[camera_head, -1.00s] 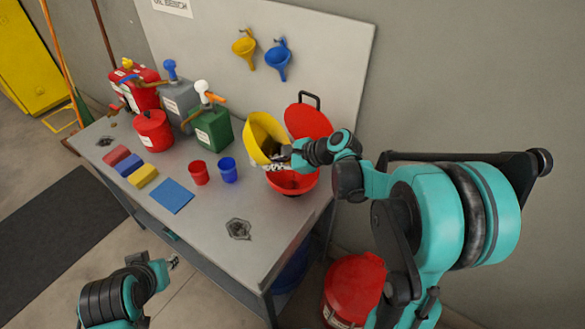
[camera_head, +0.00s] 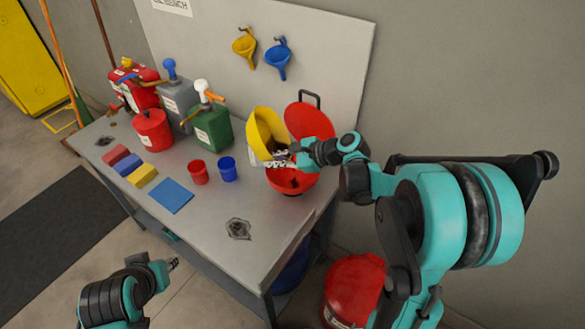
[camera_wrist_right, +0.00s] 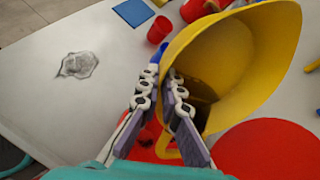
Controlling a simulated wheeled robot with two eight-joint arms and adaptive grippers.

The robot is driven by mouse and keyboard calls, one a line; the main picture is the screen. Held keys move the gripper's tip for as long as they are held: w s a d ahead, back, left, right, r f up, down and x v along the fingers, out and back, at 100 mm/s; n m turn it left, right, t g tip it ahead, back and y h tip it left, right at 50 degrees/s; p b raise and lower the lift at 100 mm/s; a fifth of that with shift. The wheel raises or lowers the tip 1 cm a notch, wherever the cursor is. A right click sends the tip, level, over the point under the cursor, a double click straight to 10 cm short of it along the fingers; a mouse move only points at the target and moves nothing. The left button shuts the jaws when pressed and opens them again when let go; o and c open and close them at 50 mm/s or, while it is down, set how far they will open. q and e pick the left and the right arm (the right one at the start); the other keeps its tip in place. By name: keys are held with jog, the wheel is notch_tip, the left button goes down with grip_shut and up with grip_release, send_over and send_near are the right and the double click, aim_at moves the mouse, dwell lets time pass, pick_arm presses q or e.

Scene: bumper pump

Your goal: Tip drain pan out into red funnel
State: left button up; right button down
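The yellow drain pan (camera_head: 262,130) is tilted on its side above the red funnel (camera_head: 290,182) at the bench's right end. The red funnel (camera_wrist_right: 148,145) shows only partly behind the fingers. I cannot see whether liquid is falling. My left gripper (camera_head: 173,264) is away from the bench's front, empty; its finger gap is too small to judge.
A round red lid (camera_head: 308,120) stands raised behind the funnel. Red (camera_head: 199,173) and blue (camera_head: 228,170) cups stand left of it, near the green jug (camera_head: 213,128). The front right benchtop is clear except for a dark stain (camera_head: 238,229).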

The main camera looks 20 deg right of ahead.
jog(key=shift+s+d+r+t+y+b, duration=0.15)
jog(key=shift+d+r+t+y+b, duration=0.3)
jog(key=shift+y+b, duration=0.6)
dwell(0.5)
jog(key=shift+d, duration=0.1)
jog(key=shift+s+d+r+m+t+y+b, duration=0.25)
jog(key=shift+d+t+y+b, duration=0.2)
jog(key=shift+b, duration=0.7)
